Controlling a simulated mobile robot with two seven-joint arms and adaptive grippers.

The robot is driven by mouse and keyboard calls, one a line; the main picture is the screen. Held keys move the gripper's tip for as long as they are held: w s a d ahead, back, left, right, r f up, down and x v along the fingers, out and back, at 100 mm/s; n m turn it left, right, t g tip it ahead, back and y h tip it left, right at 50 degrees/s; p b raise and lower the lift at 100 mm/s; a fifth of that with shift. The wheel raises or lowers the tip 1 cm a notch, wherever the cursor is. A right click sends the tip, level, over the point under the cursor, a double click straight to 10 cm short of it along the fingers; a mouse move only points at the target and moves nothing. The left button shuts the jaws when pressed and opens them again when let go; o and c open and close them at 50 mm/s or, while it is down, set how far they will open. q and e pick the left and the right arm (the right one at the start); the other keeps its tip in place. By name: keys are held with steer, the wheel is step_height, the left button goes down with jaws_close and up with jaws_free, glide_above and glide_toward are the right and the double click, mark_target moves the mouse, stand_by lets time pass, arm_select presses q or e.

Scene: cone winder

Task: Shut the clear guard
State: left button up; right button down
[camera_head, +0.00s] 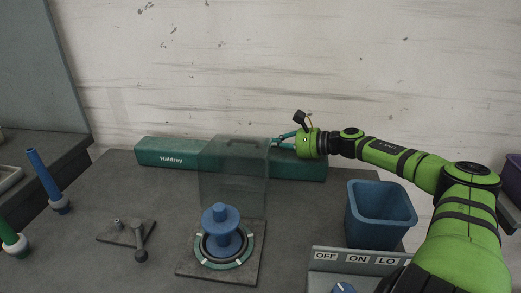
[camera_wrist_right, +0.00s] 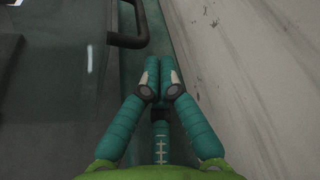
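The clear guard (camera_head: 232,178) stands upright, raised behind the blue spool (camera_head: 222,232) on its round base. A dark handle (camera_head: 245,143) sits at the guard's top edge. In the right wrist view the handle (camera_wrist_right: 130,38) is ahead and left of the fingertips, apart from them. My right gripper (camera_head: 277,142) is at the guard's upper right, near its edge. Its teal fingers (camera_wrist_right: 159,70) are drawn together with nothing between them in the right wrist view. My left gripper is not in view.
A long green housing (camera_head: 168,153) runs behind the guard. A blue bin (camera_head: 378,222) stands to the right, beside a switch panel (camera_head: 355,258). A small lever plate (camera_head: 127,231) lies to the left. A pale wall (camera_wrist_right: 235,80) is close behind my right gripper.

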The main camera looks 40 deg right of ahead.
steer(key=shift+w+a+f+b, duration=0.1)
steer(key=shift+w+a+b, duration=0.25)
steer(key=shift+w+b, duration=0.25)
steer(key=shift+w+a+p, duration=0.1)
steer(key=shift+w+p, duration=0.25)
steer(key=shift+w, duration=0.15)
steer(key=shift+w+a+f, duration=0.1)
steer(key=shift+w, duration=0.1)
steer(key=shift+w+a+f, duration=0.1)
steer(key=shift+w+a, duration=0.1)
steer(key=shift+w, duration=0.15)
steer(key=shift+w+a, duration=0.1)
steer(key=shift+w, duration=0.05)
steer(key=shift+f, duration=0.1)
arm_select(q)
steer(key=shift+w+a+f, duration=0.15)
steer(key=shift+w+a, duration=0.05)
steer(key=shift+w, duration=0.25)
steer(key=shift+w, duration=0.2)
